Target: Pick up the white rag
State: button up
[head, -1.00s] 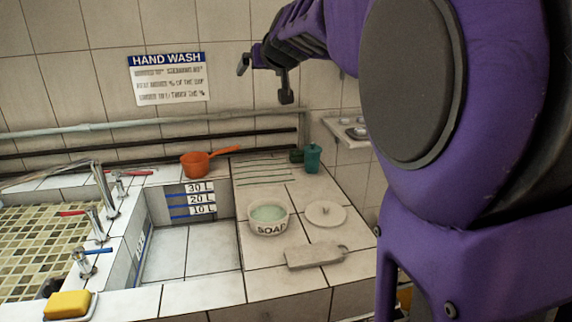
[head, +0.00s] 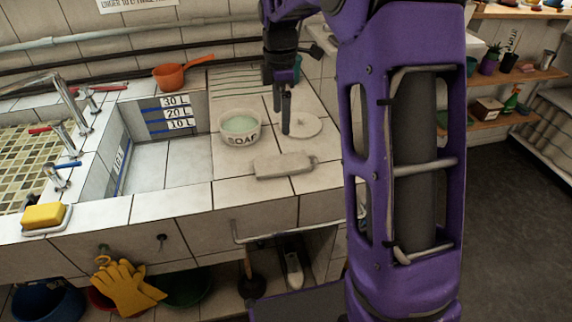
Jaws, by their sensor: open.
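Two things on the counter could be the white rag, and I cannot tell which. One is a pale flat piece with a small tab (head: 283,165), lying near the front edge. The other is a white cloth with green stripes (head: 235,76), spread flat at the back and partly hidden by my arm. My gripper (head: 277,108) is open and empty, pointing down. In the picture it lies between the striped cloth and the pale flat piece, in front of the round white lid's left side; its height above the counter is unclear.
A white soap bowl (head: 240,127) and a round lid (head: 303,125) stand close by. An orange pot (head: 178,75) is at the back left. A yellow sponge (head: 44,214) sits left of the sunken basin. Yellow gloves (head: 127,287) hang below the front edge.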

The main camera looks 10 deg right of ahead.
jog(key=b, duration=0.1)
send_over(284, 161)
jog(key=f, duration=0.9)
jog(key=shift+a+f, duration=0.15)
jog(key=shift+a, duration=0.15)
jog(key=shift+s+d+f+b, duration=0.15)
jog(key=shift+f+b, duration=0.25)
jog(key=shift+f, duration=0.95)
jog(key=shift+w+d+f+b, duration=0.1)
jog(key=shift+f+b, duration=0.25)
jog(key=shift+f, duration=1)
jog(key=shift+c, duration=0.2)
jog(key=c, duration=1.1)
jog(key=shift+o, duration=0.2)
notch_tip(284, 161, up, 10)
jog(key=p, duration=0.1)
jog(key=shift+p, duration=0.4)
